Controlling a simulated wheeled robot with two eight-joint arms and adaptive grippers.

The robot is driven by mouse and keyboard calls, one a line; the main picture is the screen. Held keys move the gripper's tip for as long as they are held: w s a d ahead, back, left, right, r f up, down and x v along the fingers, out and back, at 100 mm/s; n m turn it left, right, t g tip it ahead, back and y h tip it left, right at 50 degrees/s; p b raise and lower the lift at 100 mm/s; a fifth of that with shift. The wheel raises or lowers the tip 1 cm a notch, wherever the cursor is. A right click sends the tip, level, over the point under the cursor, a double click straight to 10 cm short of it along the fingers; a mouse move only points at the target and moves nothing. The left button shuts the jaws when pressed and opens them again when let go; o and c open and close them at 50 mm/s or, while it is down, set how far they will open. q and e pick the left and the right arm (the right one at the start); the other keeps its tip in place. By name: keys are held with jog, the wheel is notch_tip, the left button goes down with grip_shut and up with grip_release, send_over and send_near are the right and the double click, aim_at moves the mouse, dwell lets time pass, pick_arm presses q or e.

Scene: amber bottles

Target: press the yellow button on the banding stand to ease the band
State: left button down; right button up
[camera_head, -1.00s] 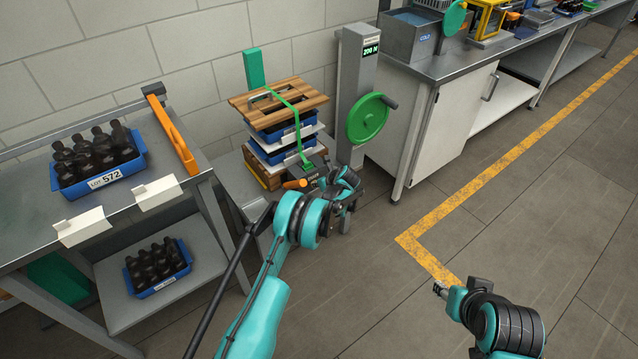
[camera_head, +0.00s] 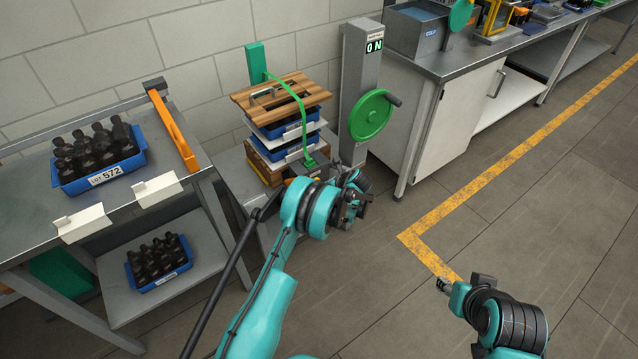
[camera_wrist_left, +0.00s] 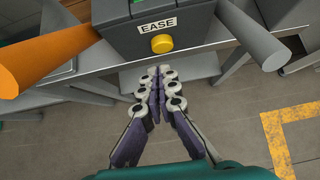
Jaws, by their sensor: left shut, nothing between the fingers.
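The yellow button (camera_wrist_left: 162,43) sits on the front of a dark box under a white EASE label (camera_wrist_left: 157,24) in the left wrist view. My left gripper (camera_wrist_left: 160,75) is shut and empty, its fingertips just below the button in that view, apparently apart from it. In the head view my left gripper (camera_head: 358,190) is in front of the banding stand and my arm hides the button. The green band (camera_head: 301,103) hangs slack and bowed over the wooden board (camera_head: 285,98) on the stack. The stand's display (camera_head: 374,46) reads 0 N. My right gripper (camera_head: 443,285) is at lower right; its jaws are unclear.
An orange handle (camera_wrist_left: 35,50) and a grey cylinder (camera_wrist_left: 255,40) flank the button. A green handwheel (camera_head: 370,116) is on the post. A blue crate of amber bottles (camera_head: 98,178) stands on the left table; another (camera_head: 160,267) is on its lower shelf. The right floor is clear.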

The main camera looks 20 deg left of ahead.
pick_arm(q)
jog(key=p+v, duration=0.2)
jog(key=v, duration=0.5)
jog(key=shift+d+r, duration=0.3)
jog(key=shift+s, duration=0.1)
jog(key=s+a+r+n+h, duration=0.1)
jog(key=s+r+n+h, duration=0.1)
jog(key=s+r+n, duration=0.7)
jog(key=s+a+r+n+h, duration=0.15)
jog(key=s+r, duration=0.25)
jog(key=r, duration=0.9)
jog(key=s+d+r+n+h, duration=0.1)
jog(key=s+n, duration=0.6)
jog(key=s, duration=0.6)
jog(key=s+d+r+n+t+h, duration=0.1)
jog(key=s+r+n+h, duration=0.1)
jog(key=s+n, duration=0.6)
jog(key=s, duration=0.4)
jog(key=shift+s+r+t, duration=0.3)
jog(key=shift+s+r, duration=0.05)
